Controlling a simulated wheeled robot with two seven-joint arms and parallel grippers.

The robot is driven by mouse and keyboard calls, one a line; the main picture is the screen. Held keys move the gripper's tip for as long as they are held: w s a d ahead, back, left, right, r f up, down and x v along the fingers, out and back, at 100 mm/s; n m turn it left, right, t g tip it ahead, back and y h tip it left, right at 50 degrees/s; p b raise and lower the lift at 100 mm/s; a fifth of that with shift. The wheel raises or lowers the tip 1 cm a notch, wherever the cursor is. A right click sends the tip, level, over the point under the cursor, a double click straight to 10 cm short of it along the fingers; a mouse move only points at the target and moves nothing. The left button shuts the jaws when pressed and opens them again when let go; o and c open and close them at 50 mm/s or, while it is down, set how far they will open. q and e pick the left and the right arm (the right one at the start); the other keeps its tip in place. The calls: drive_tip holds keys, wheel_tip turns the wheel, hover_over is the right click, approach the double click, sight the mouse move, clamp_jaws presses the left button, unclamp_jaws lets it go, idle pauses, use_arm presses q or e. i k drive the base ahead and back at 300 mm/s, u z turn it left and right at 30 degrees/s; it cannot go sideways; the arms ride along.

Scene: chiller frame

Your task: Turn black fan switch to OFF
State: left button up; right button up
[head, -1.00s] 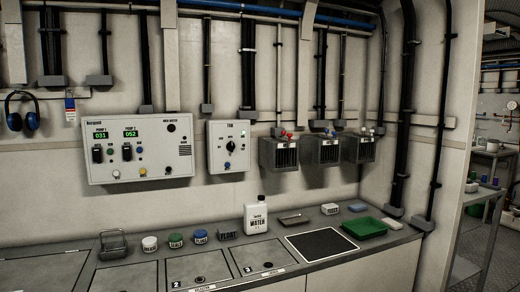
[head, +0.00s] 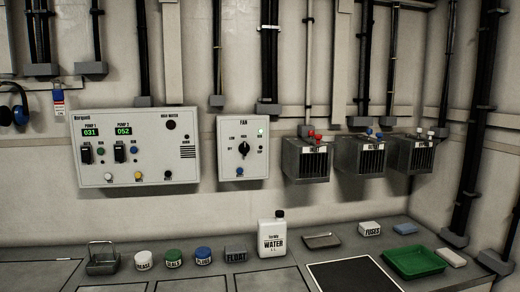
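The fan panel (head: 242,147) is a pale box on the wall, labelled FAN, right of the larger pump panel. Its black fan switch (head: 244,148) is a rotary knob at the middle, with small position labels around it, including LOW and HIGH. The knob looks roughly upright, but its exact setting is too small to tell. Neither of my grippers is in the head view.
The pump panel (head: 136,148) hangs to the left. Three grey wall boxes, the nearest (head: 306,160) with red knobs, hang to the right. The counter below holds a white water bottle (head: 272,235), several jars and a green tray (head: 414,262). The space before the fan panel is clear.

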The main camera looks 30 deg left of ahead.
sight(244, 148)
drive_tip(key=u, duration=0.6)
drive_tip(key=i, duration=0.8)
drive_tip(key=u, duration=0.9)
